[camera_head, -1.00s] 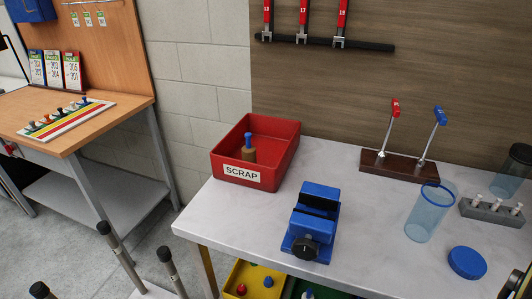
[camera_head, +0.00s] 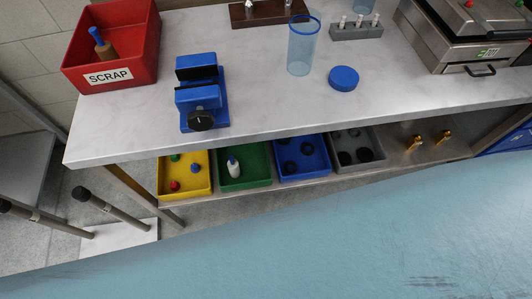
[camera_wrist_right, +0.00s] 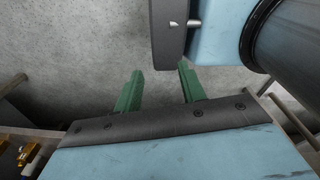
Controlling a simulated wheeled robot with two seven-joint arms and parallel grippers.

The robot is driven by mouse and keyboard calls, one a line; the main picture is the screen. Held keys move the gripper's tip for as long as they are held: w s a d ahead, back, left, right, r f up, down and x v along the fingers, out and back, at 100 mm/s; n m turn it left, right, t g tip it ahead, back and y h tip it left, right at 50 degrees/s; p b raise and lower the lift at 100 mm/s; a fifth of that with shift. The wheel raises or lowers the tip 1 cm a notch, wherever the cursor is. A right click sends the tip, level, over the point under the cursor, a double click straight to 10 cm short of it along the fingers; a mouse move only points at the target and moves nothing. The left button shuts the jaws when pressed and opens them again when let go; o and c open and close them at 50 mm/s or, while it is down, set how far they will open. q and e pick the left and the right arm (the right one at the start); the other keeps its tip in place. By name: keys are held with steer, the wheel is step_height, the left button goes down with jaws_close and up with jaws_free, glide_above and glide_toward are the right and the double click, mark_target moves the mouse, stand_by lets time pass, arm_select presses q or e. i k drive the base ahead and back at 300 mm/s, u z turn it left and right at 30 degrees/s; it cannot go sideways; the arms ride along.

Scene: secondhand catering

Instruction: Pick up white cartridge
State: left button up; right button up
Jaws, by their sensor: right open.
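A white cartridge-like piece with a dark blue tip (camera_head: 234,167) stands in the green bin (camera_head: 252,182) on the shelf under the bench. Several small white pieces (camera_head: 359,21) also stand in a grey block (camera_head: 355,33) on the bench top; I cannot tell whether they are cartridges. My right gripper (camera_wrist_right: 160,70) shows in the right wrist view, with its two green fingers apart and nothing between them, over grey floor. The head view shows neither gripper.
Yellow (camera_head: 184,196), blue (camera_head: 316,170) and grey (camera_head: 374,163) bins share the shelf, with brass pieces (camera_head: 443,137) to their right. The bench top (camera_head: 270,112) overhangs them. On it are a blue vise (camera_head: 198,90), a red scrap bin (camera_head: 112,77) and a clear cup (camera_head: 302,50).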

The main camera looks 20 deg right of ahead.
mark_target(233, 165)
steer(key=u, duration=1.9)
steer(key=k, duration=0.75)
steer(key=z, duration=1)
steer(key=i, duration=0.45)
steer(key=u, duration=0.05)
